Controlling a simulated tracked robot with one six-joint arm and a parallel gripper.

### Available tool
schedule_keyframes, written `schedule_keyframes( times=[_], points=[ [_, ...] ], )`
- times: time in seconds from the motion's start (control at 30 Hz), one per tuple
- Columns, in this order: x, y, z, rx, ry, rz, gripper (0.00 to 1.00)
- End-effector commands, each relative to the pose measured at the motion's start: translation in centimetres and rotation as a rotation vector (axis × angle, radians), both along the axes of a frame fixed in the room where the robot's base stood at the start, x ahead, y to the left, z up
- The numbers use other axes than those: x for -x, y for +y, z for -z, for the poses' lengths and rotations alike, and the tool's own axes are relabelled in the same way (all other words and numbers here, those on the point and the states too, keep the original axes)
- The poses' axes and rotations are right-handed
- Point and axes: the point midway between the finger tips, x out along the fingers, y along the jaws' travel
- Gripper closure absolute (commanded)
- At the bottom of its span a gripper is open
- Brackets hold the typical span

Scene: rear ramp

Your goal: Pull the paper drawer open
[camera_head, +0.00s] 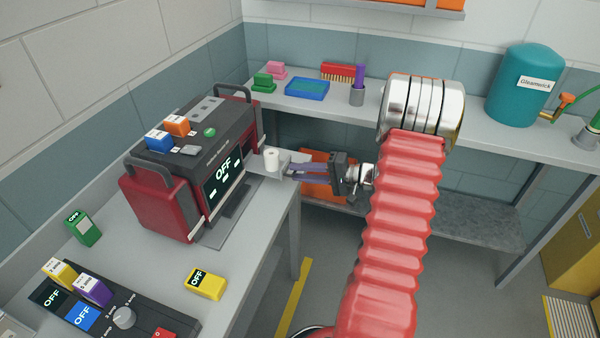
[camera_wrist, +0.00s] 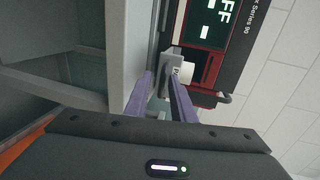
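The red and black machine (camera_head: 205,165) stands on the left counter with its screen reading OFF. Its paper drawer (camera_head: 284,160) sticks out from the right side, with a white paper roll (camera_head: 272,158) in view. The drawer front (camera_wrist: 172,62) and the roll (camera_wrist: 186,73) also show in the wrist view, just beyond my fingertips. My gripper (camera_head: 291,170) is at the outer end of the drawer. In the wrist view my gripper's (camera_wrist: 160,76) two purple fingers are apart, with a gap between them. Whether the tips touch the drawer is unclear.
The left counter (camera_head: 255,235) holds a yellow OFF block (camera_head: 206,283), a green block (camera_head: 83,228) and a control panel (camera_head: 105,310). A back shelf carries a blue tray (camera_head: 307,90), a brush (camera_head: 342,72) and a teal tank (camera_head: 524,85). An orange bin (camera_head: 318,188) sits below my gripper.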

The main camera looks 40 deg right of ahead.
Motion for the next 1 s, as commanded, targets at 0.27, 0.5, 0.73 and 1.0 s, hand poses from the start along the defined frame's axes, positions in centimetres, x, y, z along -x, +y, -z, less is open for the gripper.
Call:
schedule_keyframes(
  times=[0.27, 0.5, 0.73, 1.0],
  points=[
    [-0.1, -0.1, -0.2, 0.001, -0.004, 0.001, 0.74],
    [0.9, -0.8, -0.5, 0.002, -0.005, 0.003, 0.74],
    [3.7, -2.6, -1.2, 0.003, -0.005, 0.004, 0.74],
    [7.6, -5.1, -2.2, 0.002, -0.005, 0.003, 0.74]
  ],
)
